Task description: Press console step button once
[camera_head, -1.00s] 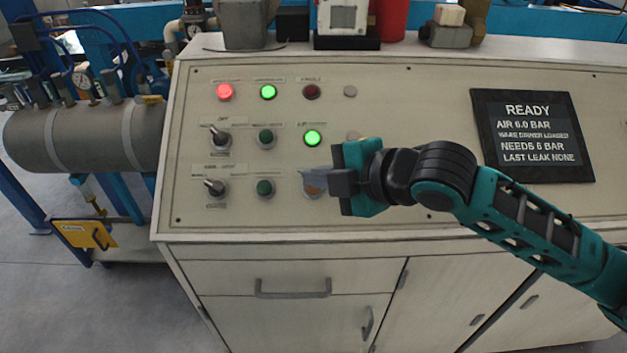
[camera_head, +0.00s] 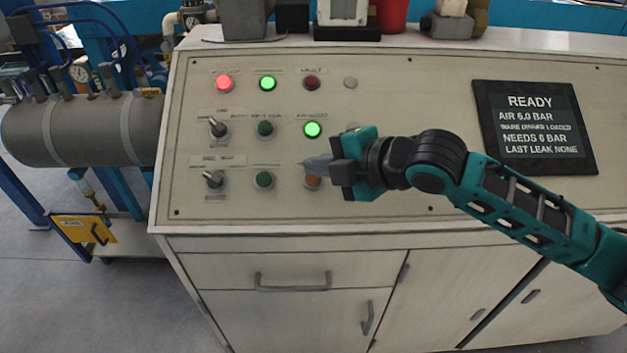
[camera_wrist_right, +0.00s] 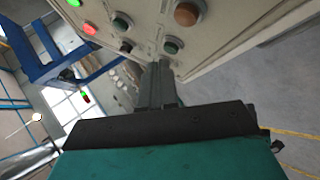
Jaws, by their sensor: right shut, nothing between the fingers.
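The console panel (camera_head: 400,120) is a cream sloped face with buttons, lamps and two toggle switches. An orange-brown button (camera_head: 312,182) sits at the lower right of the button group, partly covered by my right gripper; it also shows in the right wrist view (camera_wrist_right: 187,14). My right gripper (camera_head: 306,164) is shut and empty, its fingertips just in front of the panel by that button. Contact cannot be told. A dark green button (camera_head: 264,180) is to the left of it. Labels are too blurred to read surely. My left gripper is not in view.
A black screen (camera_head: 533,127) on the panel reads READY, AIR 6.0 BAR. A red lamp (camera_head: 224,83) and two green lamps (camera_head: 313,129) are lit. Toggle switches (camera_head: 214,179) stand at the left. A grey tank (camera_head: 80,132) is left of the console.

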